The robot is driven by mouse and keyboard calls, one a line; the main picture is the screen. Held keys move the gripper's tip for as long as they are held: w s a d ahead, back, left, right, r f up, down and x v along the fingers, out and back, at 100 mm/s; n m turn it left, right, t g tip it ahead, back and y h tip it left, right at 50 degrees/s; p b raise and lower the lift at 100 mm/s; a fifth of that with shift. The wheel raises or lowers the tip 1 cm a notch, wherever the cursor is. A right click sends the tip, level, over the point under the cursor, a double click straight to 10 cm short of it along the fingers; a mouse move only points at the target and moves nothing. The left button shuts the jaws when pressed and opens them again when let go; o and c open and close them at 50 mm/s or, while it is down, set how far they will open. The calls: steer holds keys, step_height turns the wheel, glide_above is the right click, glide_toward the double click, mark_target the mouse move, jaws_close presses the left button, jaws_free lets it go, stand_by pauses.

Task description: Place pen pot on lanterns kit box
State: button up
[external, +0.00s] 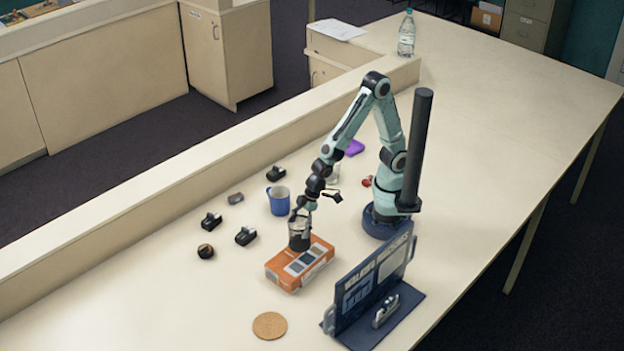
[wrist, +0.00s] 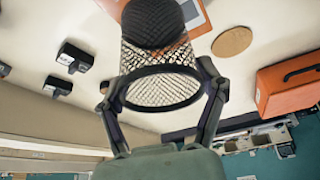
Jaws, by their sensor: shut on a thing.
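The pen pot (external: 299,236) is a dark mesh cup, held roughly upright at the orange box. In the wrist view the pot (wrist: 165,90) shows its round rim, mesh wall and dark bottom. My gripper (external: 299,215) is shut on the pot near its rim, with a finger on each side in the wrist view (wrist: 160,92). The lanterns kit box (external: 314,272) is an orange box with a printed pale panel, lying flat on the table under the pot. Part of it shows at the top of the wrist view (wrist: 198,18). I cannot tell whether pot and box touch.
A blue mug (external: 279,202) stands behind the pot. Several small black items, one of them here (external: 246,236), lie to the left. A cork coaster (external: 269,325) lies in front. A dark blue display board (external: 365,285) stands right of the box. The table's front left is clear.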

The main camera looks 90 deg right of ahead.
mark_target(300, 237)
steer(key=shift+f, duration=2.15)
steer(key=shift+f, duration=0.15)
steer(key=o, duration=1.2)
steer(key=v, duration=1.2)
steer(key=s+d+r+m+g+h, duration=0.1)
steer(key=s+d+m+g, duration=0.3)
steer(key=s+d, duration=0.8)
steer(key=d+r, duration=0.1)
steer(key=d, duration=0.3)
steer(key=shift+s+m, duration=0.4)
steer(key=shift+d, duration=0.1)
